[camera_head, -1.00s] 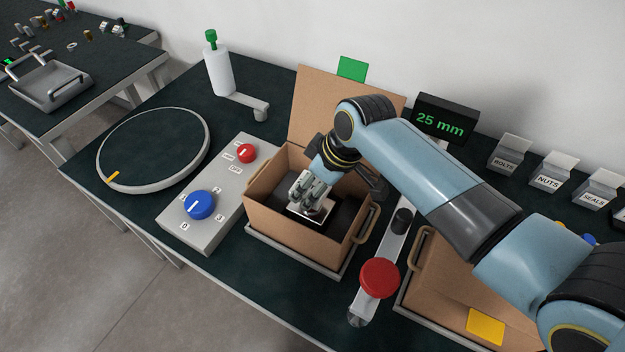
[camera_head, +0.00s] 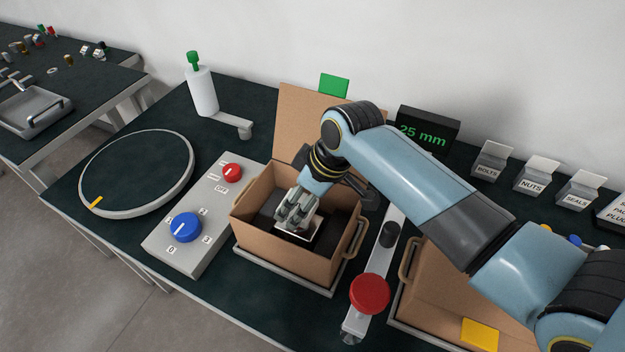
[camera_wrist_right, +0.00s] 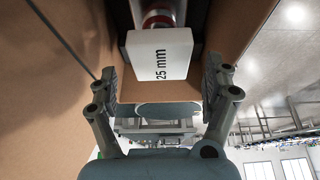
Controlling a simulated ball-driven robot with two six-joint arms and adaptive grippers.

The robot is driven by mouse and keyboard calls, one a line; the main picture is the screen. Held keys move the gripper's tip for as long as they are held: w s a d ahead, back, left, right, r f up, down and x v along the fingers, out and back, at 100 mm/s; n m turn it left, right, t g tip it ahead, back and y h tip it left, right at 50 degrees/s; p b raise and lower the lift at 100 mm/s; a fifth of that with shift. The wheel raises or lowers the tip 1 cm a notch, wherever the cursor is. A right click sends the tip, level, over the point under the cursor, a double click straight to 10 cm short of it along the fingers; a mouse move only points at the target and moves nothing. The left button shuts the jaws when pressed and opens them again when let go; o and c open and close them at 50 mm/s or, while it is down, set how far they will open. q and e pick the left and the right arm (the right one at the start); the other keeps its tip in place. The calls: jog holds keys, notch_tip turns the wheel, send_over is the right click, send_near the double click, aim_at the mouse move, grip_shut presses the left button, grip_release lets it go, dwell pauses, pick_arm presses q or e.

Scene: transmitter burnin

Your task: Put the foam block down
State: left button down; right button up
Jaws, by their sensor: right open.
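The foam block, a white block marked "25 mm" (camera_wrist_right: 160,55), lies inside the open cardboard box; its white top also shows in the head view (camera_head: 293,234). My right gripper (camera_head: 290,218) reaches down into that box over the block. In the right wrist view my right gripper (camera_wrist_right: 160,85) is open, with a finger on each side of the block and a visible gap at both sides. A red and metallic round part (camera_wrist_right: 158,18) shows just beyond the block. Dark lining fills parts of the box (camera_head: 280,258). My left gripper is out of view.
A grey panel with a blue knob (camera_head: 186,227) and a red knob (camera_head: 232,173) stands left of the box. A red-knobbed lever (camera_head: 370,293) and another carton (camera_head: 440,300) are at right. A ring-edged disc (camera_head: 135,175) lies at left. A display (camera_head: 428,128) reads "25 mm".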

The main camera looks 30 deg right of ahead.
jog(key=v, duration=1)
jog(key=shift+s+r+b, duration=0.2)
jog(key=shift+s+b, duration=0.05)
jog(key=shift+b, duration=0.2)
